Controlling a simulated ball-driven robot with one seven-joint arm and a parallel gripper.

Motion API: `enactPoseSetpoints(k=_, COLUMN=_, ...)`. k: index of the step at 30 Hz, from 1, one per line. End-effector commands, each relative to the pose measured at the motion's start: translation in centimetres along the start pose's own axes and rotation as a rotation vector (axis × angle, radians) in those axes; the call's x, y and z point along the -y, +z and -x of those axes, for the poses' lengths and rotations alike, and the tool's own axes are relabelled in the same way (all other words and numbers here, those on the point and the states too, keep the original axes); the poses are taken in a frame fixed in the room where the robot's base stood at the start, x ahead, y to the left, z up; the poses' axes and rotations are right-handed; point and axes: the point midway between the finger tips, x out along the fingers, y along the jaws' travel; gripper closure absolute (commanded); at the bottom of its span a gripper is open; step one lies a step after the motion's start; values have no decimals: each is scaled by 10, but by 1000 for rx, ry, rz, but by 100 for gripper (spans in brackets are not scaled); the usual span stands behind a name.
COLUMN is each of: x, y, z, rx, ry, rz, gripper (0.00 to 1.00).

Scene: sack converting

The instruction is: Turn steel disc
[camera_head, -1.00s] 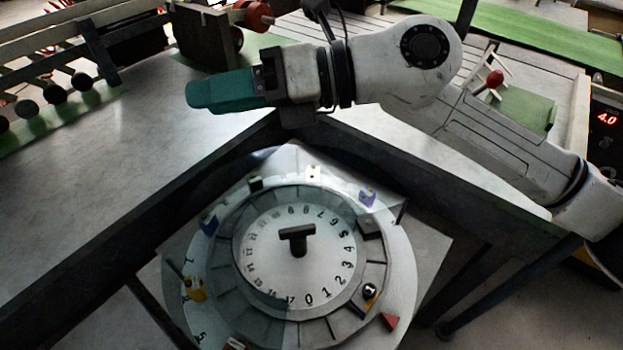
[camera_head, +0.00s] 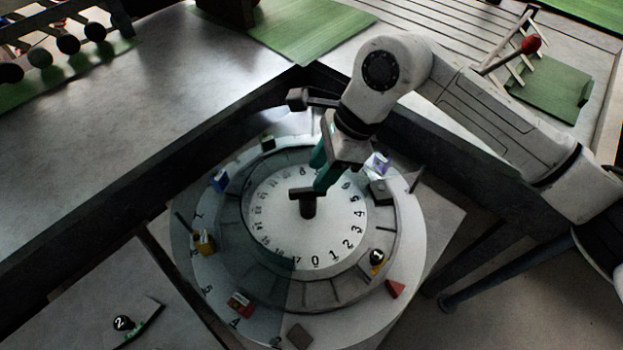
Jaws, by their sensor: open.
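The steel disc (camera_head: 281,234) is a pale round dial with numbers around its rim, set in the middle of a larger round turntable. A dark T-shaped handle (camera_head: 308,203) stands up at its centre. My gripper (camera_head: 321,172), with teal fingers, points down over the far side of the disc, close behind the handle. The fingers are apart and nothing shows between them. I cannot tell whether a finger touches the handle. The fingers and wrist hide some of the disc's far numbers.
Around the disc, the outer ring (camera_head: 404,300) carries several small pieces, among them a yellow block (camera_head: 204,242), a red block (camera_head: 240,304), a blue block (camera_head: 220,181) and a red wedge (camera_head: 396,289). Steel tables (camera_head: 150,130) with dark edges border the turntable behind.

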Motion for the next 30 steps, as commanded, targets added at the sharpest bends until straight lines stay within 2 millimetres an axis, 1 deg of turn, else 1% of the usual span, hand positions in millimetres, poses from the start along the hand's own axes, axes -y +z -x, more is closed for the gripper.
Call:
enactPoseSetpoints(k=3, x=0, y=1, z=-20, rx=2, ry=3, rz=-2, gripper=60)
enactPoseSetpoints(k=6, x=0, y=1, z=-34, rx=2, ry=3, rz=-1, gripper=60)
enactPoseSetpoints(k=9, x=0, y=1, z=-44, rx=2, ry=2, rz=-2, gripper=60)
enactPoseSetpoints(k=14, x=0, y=0, z=-52, rx=1, ry=-1, rz=-1, gripper=60)
enactPoseSetpoints(k=21, x=0, y=0, z=-53, rx=0, ry=-1, rz=-1, gripper=60)
enactPoseSetpoints(k=23, x=0, y=0, z=-53, rx=1, ry=-1, rz=-1, gripper=63)
enactPoseSetpoints(k=30, x=0, y=0, z=-53, rx=1, ry=-1, rz=-1, gripper=86)
